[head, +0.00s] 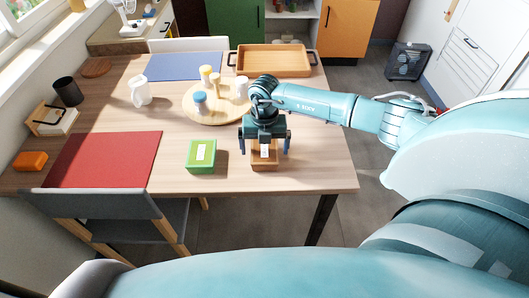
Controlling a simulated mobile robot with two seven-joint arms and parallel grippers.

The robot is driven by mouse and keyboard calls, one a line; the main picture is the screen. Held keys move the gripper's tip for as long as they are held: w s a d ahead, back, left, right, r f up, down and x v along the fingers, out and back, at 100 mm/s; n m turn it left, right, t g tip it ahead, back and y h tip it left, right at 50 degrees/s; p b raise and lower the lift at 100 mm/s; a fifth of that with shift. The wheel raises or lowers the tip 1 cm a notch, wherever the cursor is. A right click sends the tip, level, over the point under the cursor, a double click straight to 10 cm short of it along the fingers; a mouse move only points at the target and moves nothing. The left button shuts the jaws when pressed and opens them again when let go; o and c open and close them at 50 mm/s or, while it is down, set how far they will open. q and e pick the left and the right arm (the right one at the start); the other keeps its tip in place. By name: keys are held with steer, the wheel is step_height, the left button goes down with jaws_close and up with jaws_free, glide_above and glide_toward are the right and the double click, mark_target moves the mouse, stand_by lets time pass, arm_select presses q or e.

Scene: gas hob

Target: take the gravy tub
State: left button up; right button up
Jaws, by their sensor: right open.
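A brown tub (264,163) with a pale label on top stands near the front edge of the table; it looks like the gravy tub, though I cannot read the label. My right gripper (265,146) is directly above it, pointing down and open. Its two dark fingers are spread to the left and right of the tub's far part. The gripper hides part of the tub, and I cannot tell whether the fingers touch it. A green box (201,167) with a white label stands to the left, apart from the gripper. My left gripper is not in view.
A round board (211,118) with shakers and a cup is just behind the gripper. A wooden tray (272,62) lies at the back. A red mat (104,158) and a chair (105,203) are on the left. The table's right front corner is clear.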

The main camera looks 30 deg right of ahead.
steer(key=c, duration=1.2)
steer(key=shift+o, duration=0.2)
steer(key=shift+r, duration=0.2)
